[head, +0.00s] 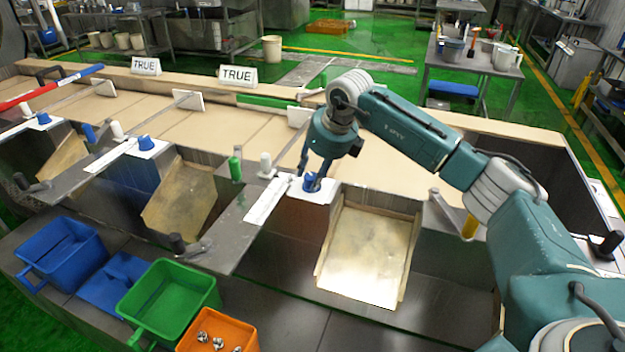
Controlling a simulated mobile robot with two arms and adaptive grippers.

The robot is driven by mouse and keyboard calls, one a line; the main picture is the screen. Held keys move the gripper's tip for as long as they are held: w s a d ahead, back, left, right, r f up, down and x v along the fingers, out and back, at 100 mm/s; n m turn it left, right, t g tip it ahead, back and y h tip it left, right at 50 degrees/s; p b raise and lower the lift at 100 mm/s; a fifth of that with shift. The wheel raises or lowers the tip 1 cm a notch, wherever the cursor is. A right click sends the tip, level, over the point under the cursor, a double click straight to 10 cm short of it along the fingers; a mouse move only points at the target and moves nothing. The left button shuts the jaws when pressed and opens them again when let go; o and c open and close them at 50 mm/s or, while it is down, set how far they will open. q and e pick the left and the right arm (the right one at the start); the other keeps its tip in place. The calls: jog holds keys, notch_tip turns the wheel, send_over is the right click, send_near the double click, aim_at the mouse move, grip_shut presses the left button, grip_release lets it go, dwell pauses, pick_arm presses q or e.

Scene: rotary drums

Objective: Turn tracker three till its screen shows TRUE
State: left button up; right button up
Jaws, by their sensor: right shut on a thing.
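My right gripper (314,176) points down and is shut on a blue knob (310,184), which stands on a white plate (322,194), the rightmost of three such plates. Two similar blue knobs, the middle knob (146,143) and the left knob (44,118), stand farther left. Two white signs on the back ledge read TRUE: the left sign (146,66) and the right sign (238,76). No sign shows behind the held knob, where my arm covers part of the ledge. My left gripper is out of view.
Metal chutes, such as the right chute (368,250), slope down in front. Blue bins (62,250), a green bin (170,298) and an orange bin (218,335) stand at front left.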

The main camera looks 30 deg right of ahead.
jog(key=shift+w+d+r+n+y, duration=0.15)
jog(key=shift+w+r+n+y, duration=0.1)
jog(key=shift+n, duration=0.3)
jog(key=shift+w+d+r+n+y, duration=0.1)
jog(key=shift+d+r+n+y, duration=0.1)
jog(key=shift+n, duration=0.35)
jog(key=shift+a, duration=0.1)
jog(key=o, duration=1.1)
jog(key=shift+f, duration=0.25)
jog(key=v, duration=1.2)
